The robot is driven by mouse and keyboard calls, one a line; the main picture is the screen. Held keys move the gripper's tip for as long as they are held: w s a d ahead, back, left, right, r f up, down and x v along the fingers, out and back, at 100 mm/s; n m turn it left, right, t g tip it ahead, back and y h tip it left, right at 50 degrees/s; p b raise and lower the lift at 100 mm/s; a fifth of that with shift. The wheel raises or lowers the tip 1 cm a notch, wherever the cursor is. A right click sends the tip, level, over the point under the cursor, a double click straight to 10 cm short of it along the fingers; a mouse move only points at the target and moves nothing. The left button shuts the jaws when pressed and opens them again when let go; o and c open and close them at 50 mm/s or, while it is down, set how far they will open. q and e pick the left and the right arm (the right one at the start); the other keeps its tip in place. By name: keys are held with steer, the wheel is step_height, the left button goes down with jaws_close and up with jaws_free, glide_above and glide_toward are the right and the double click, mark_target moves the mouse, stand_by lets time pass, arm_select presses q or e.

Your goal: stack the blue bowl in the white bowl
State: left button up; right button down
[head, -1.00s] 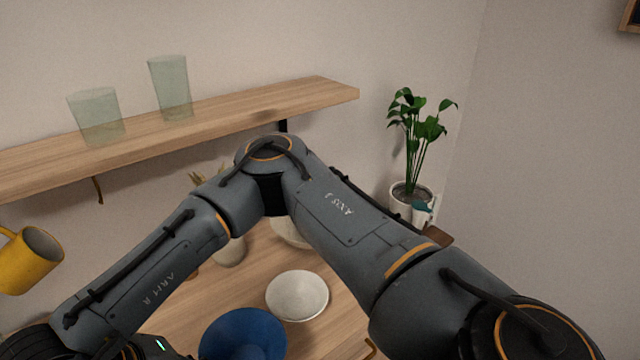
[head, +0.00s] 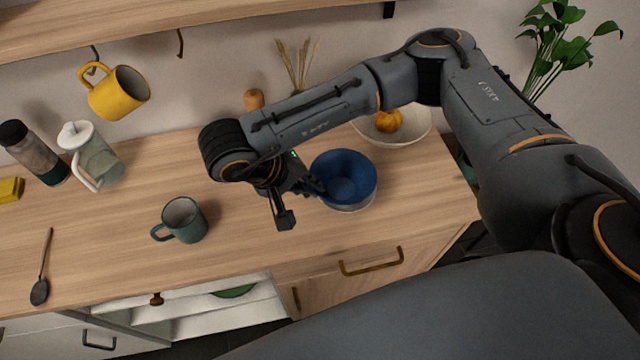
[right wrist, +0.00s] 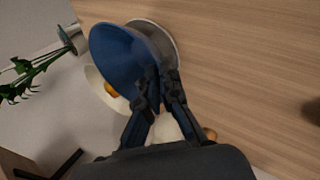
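The blue bowl (head: 343,172) appears to sit in the white bowl (head: 350,209), whose pale side shows below it in the head view. In the right wrist view the blue bowl (right wrist: 118,55) covers much of the white bowl (right wrist: 163,38); the contact between them is hidden. My right gripper (head: 302,205) is at the blue bowl's left side. Its fingers stand apart, one overlapping the rim and the other outside it. The fingers also show at the rim in the right wrist view (right wrist: 158,82). My left gripper is not in view.
A teal mug (head: 184,221) stands left of the bowls. A bowl with orange fruit (head: 416,127) stands behind them. A glass jug (head: 92,160), a bottle (head: 35,153) and a dark spoon (head: 42,270) are at the left. A yellow mug (head: 117,93) hangs under the shelf.

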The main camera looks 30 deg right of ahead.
steer(key=shift+w+d+f, duration=0.35)
steer(key=shift+d+f, duration=0.05)
steer(key=shift+f, duration=0.25)
steer(key=shift+w+d+f, duration=0.3)
steer(key=shift+d+f, duration=0.05)
steer(key=shift+f, duration=0.25)
steer(key=f+p, duration=0.2)
steer(key=f, duration=0.1)
steer(key=shift+w+d+f, duration=0.15)
steer(key=shift+d+f, duration=0.15)
steer(key=shift+d, duration=0.1)
steer(key=shift+a+f, duration=0.1)
steer(key=shift+f, duration=0.1)
steer(key=c, duration=1.5)
jaws_free()
steer(key=shift+f, duration=0.1)
arm_select(q)
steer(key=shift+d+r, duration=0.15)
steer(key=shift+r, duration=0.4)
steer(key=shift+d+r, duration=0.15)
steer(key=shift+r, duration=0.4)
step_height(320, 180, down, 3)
steer(key=b, duration=0.2)
steer(key=shift+b, duration=0.35)
arm_select(e)
steer(key=v, duration=1.2)
